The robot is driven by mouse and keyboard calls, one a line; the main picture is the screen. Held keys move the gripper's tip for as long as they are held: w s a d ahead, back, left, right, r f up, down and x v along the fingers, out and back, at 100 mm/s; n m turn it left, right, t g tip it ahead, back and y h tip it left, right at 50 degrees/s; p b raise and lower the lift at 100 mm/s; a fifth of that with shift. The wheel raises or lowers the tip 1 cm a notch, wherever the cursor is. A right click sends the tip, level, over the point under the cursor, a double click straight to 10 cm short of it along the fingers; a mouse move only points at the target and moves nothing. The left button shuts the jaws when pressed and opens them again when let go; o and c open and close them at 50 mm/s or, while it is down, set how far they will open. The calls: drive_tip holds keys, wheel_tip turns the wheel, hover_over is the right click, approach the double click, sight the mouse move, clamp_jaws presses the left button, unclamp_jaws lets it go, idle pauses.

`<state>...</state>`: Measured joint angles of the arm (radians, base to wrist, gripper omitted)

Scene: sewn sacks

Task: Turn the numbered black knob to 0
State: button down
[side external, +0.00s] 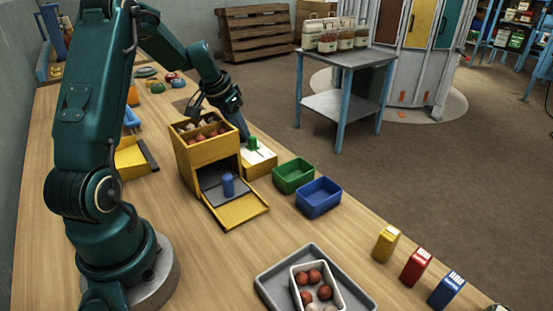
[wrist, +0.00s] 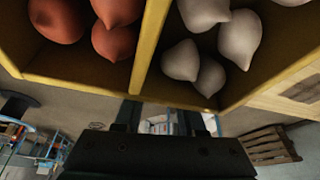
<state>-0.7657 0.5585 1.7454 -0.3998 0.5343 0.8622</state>
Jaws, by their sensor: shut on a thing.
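The numbered black knob cannot be made out in either view. A yellow box (side external: 207,152) with an open, divided top stands on the wooden table. My gripper (side external: 240,122) is lowered behind its right side in the side external view, where its fingertips are hidden. In the wrist view, the fingers of my gripper (wrist: 160,108) end close against the outer wall of the yellow box (wrist: 148,50). They are shut with a gap between them, on something that the box edge and the fingers hide. I cannot read any number or the knob's angle.
Red sacks (wrist: 117,43) and white sacks (wrist: 205,10) fill separate compartments. A blue peg (side external: 228,185) stands in the box's open front. A green knob (side external: 253,143) on a yellow-white block is close beside my gripper. Green (side external: 294,176) and blue (side external: 318,197) bins stand right.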

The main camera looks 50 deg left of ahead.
drive_tip(key=n+y, duration=0.1)
drive_tip(key=n, duration=0.2)
drive_tip(key=n+g+y, duration=0.1)
drive_tip(key=n, duration=0.2)
drive_tip(key=shift+w+d+n, duration=0.15)
drive_tip(key=shift+d+n, duration=0.05)
drive_tip(key=shift+n, duration=0.1)
drive_tip(key=n+g, duration=0.1)
drive_tip(key=n, duration=0.1)
drive_tip(key=n+y, duration=0.1)
drive_tip(key=n, duration=0.2)
drive_tip(key=shift+w+n+g, duration=0.15)
drive_tip(key=shift+n+g, duration=0.15)
drive_tip(key=shift+g, duration=0.1)
drive_tip(key=n+g, duration=0.1)
drive_tip(key=n, duration=0.1)
drive_tip(key=n+g, duration=0.1)
drive_tip(key=n, duration=0.2)
drive_tip(key=shift+w+n+y, duration=0.15)
drive_tip(key=shift+n+y, duration=0.15)
drive_tip(key=shift+n+g+h, duration=0.5)
drive_tip(key=shift+n+g, duration=0.4)
drive_tip(key=shift+n, duration=1.9)
drive_tip(key=c, duration=0.8)
unclamp_jaws()
drive_tip(key=shift+o, duration=0.2)
